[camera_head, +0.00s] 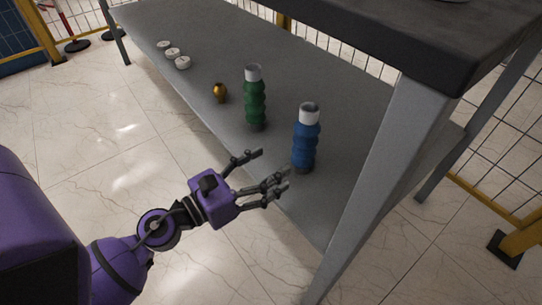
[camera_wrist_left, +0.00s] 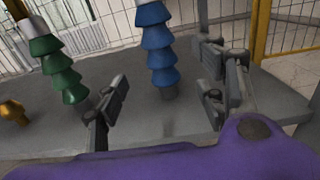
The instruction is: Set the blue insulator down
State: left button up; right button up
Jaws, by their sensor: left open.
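The blue insulator (camera_head: 306,140) has ribbed blue sides and a white top. It stands upright on the grey lower shelf (camera_head: 350,98), near the shelf's front edge and its right leg. My left gripper (camera_head: 272,171) is open and empty, at the shelf's front edge just short of the insulator, with its fingers pointing toward it. In the left wrist view the blue insulator (camera_wrist_left: 157,45) rises beyond and between the spread fingers (camera_wrist_left: 165,95), apart from them; its top is cut off there. My right gripper is in neither view.
A green insulator (camera_head: 255,98) stands left of the blue one. A small brass part (camera_head: 220,92) and several white rings (camera_head: 173,53) lie farther left on the shelf. The dark upper tabletop (camera_head: 440,50) and a grey leg (camera_head: 385,180) overhang and bound the right side.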

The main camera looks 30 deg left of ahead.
pick_arm(q)
jog(key=shift+s+a, duration=0.1)
jog(key=shift+s, duration=0.2)
jog(key=s+a+f+n+g+y, duration=0.2)
jog(key=s+f+n+g+y, duration=0.1)
jog(key=s+f+n, duration=0.85)
jog(key=s+a+f+n+g+y, duration=0.2)
jog(key=s+f+n+y, duration=0.2)
jog(key=s+f+n, duration=0.7)
jog(key=s+d+f+n+g, duration=0.2)
jog(key=s+d+n+g, duration=0.1)
jog(key=s+n, duration=0.5)
jog(key=s+d+f+n+g+h, duration=0.1)
jog(key=s+d+n+g, duration=0.3)
jog(key=s+n, duration=0.4)
jog(key=s+f, duration=0.1)
jog(key=s, duration=0.1)
jog(key=shift+s+f, duration=0.2)
jog(key=shift+s, duration=0.2)
